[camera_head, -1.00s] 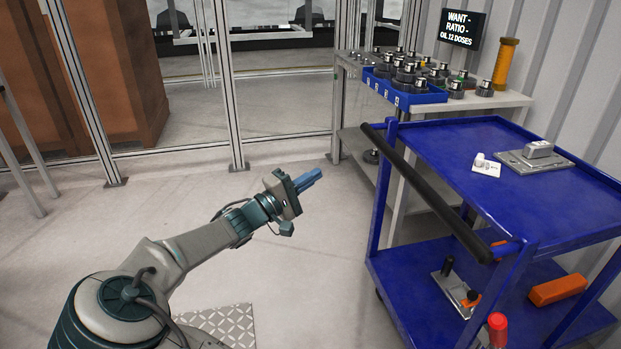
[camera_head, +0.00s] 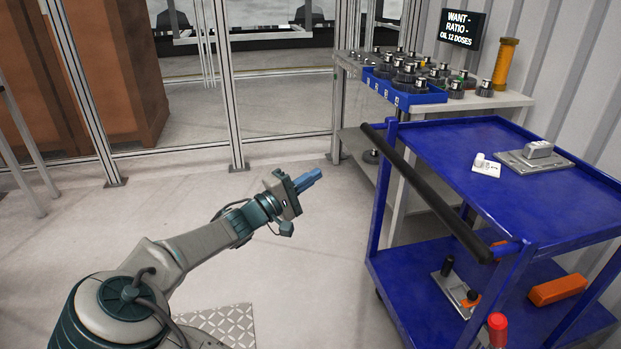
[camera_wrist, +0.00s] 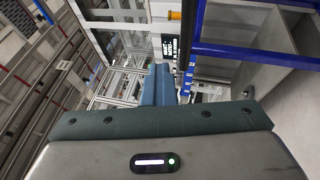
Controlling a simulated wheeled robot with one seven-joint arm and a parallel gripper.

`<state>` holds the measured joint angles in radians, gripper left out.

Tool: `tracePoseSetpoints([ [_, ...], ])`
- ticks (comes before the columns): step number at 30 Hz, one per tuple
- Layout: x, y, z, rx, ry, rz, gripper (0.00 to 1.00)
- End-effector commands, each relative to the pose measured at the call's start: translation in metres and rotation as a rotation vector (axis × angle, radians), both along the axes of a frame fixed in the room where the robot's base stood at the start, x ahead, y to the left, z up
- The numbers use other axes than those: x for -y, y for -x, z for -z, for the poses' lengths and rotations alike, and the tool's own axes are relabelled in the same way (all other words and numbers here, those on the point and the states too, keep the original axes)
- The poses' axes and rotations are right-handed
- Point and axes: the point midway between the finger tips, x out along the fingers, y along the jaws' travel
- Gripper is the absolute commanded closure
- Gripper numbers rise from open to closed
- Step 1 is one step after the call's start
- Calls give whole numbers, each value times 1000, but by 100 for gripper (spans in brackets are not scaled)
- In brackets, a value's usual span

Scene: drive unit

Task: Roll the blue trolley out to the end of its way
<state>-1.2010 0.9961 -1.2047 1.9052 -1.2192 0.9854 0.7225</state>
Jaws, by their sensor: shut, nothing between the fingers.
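The blue trolley (camera_head: 545,205) stands at the right in the head view, with a top tray and a lower shelf. Its black push handle (camera_head: 425,190) runs along the side facing my arm. My gripper (camera_head: 308,180) is shut and empty, in the air left of the handle and apart from it. In the wrist view the blue fingers (camera_wrist: 158,85) are together, and a blue frame (camera_wrist: 240,52), seemingly the trolley's, shows at the upper right.
A grey plate (camera_head: 520,163) and a small white piece (camera_head: 486,166) lie on the trolley top. An orange block (camera_head: 557,289) lies on its lower shelf. Behind it, a bench (camera_head: 510,98) holds a blue bin (camera_head: 405,97) of parts. The floor left of the trolley is clear.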

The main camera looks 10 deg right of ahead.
Motion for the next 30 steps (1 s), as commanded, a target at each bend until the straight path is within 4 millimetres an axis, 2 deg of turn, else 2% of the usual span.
tracePoseSetpoints([
  [11,0,0,0,0,0,0,100],
  [12,0,0,0,0,0,0,96],
  [17,0,0,0,0,0,0,52],
  [18,0,0,0,0,0,0,50],
  [26,-1,0,0,0,0,0,50],
  [30,-11,4,2,-1,-1,-3,50],
])
